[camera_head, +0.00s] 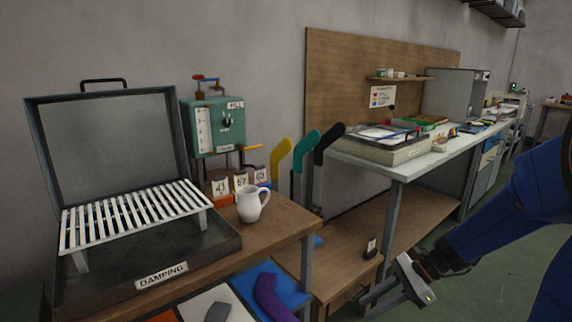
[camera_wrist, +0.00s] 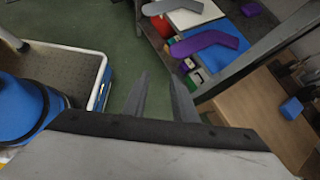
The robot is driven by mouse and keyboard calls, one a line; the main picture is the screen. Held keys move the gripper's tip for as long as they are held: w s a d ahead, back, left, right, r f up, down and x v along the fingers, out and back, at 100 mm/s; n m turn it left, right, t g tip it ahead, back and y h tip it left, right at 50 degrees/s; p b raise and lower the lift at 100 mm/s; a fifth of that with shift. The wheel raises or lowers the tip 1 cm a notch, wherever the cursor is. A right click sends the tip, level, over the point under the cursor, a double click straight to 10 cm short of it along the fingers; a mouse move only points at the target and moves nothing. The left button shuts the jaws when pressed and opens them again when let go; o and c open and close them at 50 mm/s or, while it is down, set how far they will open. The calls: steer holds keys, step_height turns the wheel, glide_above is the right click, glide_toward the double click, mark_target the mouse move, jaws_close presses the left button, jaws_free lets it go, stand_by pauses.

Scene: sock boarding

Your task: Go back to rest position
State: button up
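My gripper (camera_head: 370,302) is at the lower right of the head view, in front of the low shelf and apart from the bench. In the wrist view its two fingers (camera_wrist: 158,82) stand apart with nothing between them, over the green floor. My blue arm enters from the right edge.
A damping box (camera_head: 165,273) with a white slatted rack, a white jug (camera_head: 250,204) and a teal machine (camera_head: 215,127) are at the left. Yellow (camera_head: 281,160), teal (camera_head: 306,150) and black (camera_head: 328,143) sock-shaped forms stand upright. A purple sock shape (camera_head: 271,297) lies below.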

steer(key=s+d+r+n+t+h, duration=0.2)
steer(key=s+d+r+n+h, duration=0.1)
steer(key=s+n, duration=0.5)
steer(key=s+d+r+n+t+h, duration=0.2)
steer(key=s+d+r+n+h, duration=0.1)
steer(key=s+r+n+h, duration=0.3)
steer(key=shift+s+d+r+n+t, duration=0.15)
steer(key=shift+s+r+n+t, duration=0.25)
steer(key=shift+s+r+n, duration=0.9)
steer(key=shift+f+n, duration=0.25)
steer(key=shift+n, duration=0.15)
